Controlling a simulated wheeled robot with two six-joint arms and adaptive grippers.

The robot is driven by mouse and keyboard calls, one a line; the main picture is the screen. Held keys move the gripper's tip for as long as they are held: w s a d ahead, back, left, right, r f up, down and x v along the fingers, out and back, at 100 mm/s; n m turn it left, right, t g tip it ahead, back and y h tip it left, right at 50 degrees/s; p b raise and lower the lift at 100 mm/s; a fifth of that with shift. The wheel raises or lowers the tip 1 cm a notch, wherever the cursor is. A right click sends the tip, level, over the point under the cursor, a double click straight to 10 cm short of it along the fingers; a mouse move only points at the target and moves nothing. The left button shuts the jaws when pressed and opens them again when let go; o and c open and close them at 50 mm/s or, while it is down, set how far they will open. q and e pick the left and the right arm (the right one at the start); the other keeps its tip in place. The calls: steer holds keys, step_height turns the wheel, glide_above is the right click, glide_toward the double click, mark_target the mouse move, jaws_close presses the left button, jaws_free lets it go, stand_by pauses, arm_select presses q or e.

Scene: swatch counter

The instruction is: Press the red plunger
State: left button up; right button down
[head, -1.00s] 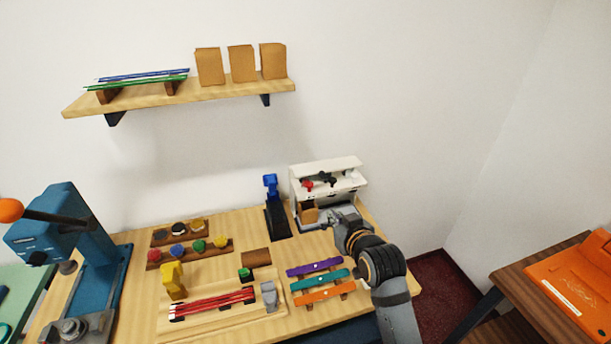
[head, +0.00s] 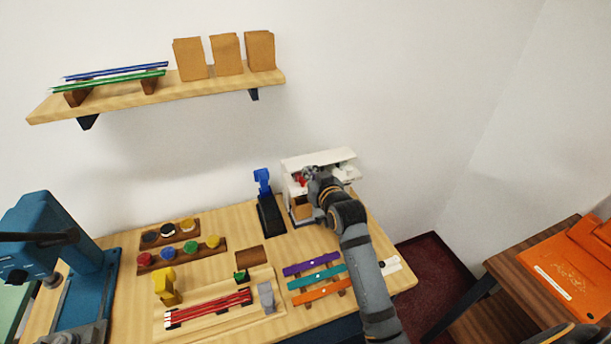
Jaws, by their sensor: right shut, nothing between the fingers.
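The red plunger (head: 299,181) shows as a small red patch on the front of the white machine (head: 318,158) at the back right of the counter. My right gripper (head: 308,174) is shut and empty, right at the plunger and partly covering it. I cannot tell whether it touches the plunger. The dark plunger beside it is hidden behind my gripper and wrist. A brown block (head: 303,208) sits low in the machine's front. My left gripper is not in view.
A blue-handled black tool (head: 268,208) stands just left of the machine. Purple, teal and orange strips (head: 318,275) lie in front, beside my right forearm. A teal press (head: 60,250) stands at the left. A shelf (head: 190,92) hangs above.

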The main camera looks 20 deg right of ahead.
mark_target(303, 180)
steer(key=w+f+p, duration=0.1)
steer(key=w+f, duration=0.2)
steer(key=shift+w+f+p, duration=0.3)
steer(key=shift+w+p, duration=0.05)
steer(key=shift+s+f, duration=0.2)
steer(key=shift+f, duration=0.45)
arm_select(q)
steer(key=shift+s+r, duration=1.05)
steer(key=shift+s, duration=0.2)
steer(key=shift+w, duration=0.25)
arm_select(e)
steer(key=shift+w, duration=0.1)
